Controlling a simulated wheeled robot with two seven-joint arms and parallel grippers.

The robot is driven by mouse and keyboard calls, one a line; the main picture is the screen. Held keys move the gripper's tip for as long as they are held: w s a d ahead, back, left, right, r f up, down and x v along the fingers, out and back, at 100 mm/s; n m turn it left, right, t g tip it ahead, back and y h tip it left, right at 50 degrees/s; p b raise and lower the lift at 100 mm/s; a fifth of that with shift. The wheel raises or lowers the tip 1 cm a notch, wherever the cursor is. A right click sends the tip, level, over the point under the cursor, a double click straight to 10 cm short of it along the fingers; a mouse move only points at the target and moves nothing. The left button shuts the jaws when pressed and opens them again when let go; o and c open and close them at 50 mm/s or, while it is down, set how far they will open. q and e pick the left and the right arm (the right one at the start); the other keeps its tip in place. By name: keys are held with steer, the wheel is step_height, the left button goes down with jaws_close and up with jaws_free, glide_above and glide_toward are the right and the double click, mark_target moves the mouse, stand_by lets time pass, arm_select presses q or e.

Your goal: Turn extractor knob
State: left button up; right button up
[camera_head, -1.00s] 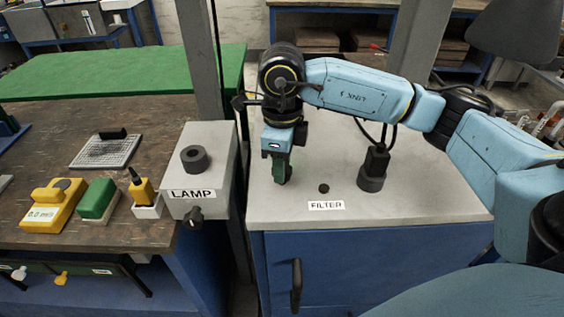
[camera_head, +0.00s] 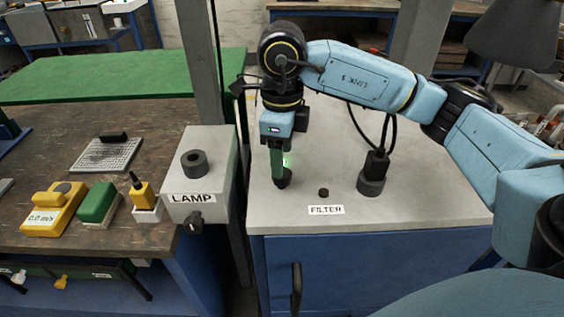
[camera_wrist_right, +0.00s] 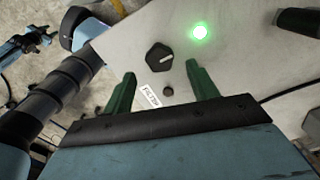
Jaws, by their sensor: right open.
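A dark faceted knob with a pale pointer line (camera_wrist_right: 159,57) sits on the grey top of the filter cabinet. In the head view the knob (camera_head: 283,179) shows just below my right gripper's fingertips. A green light glows (camera_wrist_right: 200,31) beside it on the same top; it also shows in the head view (camera_head: 286,161). My right gripper (camera_head: 278,171) points down over the knob, open, with green fingers. In the wrist view the gripper (camera_wrist_right: 161,70) has its fingertips apart, with the knob between and slightly beyond them. Contact cannot be told. My left gripper is not in view.
A small black button (camera_head: 323,192) stands behind the FILTER label (camera_head: 326,210). A black post with cables (camera_head: 373,175) rises to its right. The grey LAMP box (camera_head: 205,155) stands left of the cabinet. A wooden bench (camera_head: 60,135) holds small yellow and green items.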

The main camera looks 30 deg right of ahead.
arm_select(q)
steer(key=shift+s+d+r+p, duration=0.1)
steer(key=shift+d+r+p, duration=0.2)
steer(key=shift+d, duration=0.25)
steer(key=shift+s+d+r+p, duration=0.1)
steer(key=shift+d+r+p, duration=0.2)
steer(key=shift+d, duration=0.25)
arm_select(e)
step_height(320, 180, up, 9)
steer(key=shift+r, duration=0.15)
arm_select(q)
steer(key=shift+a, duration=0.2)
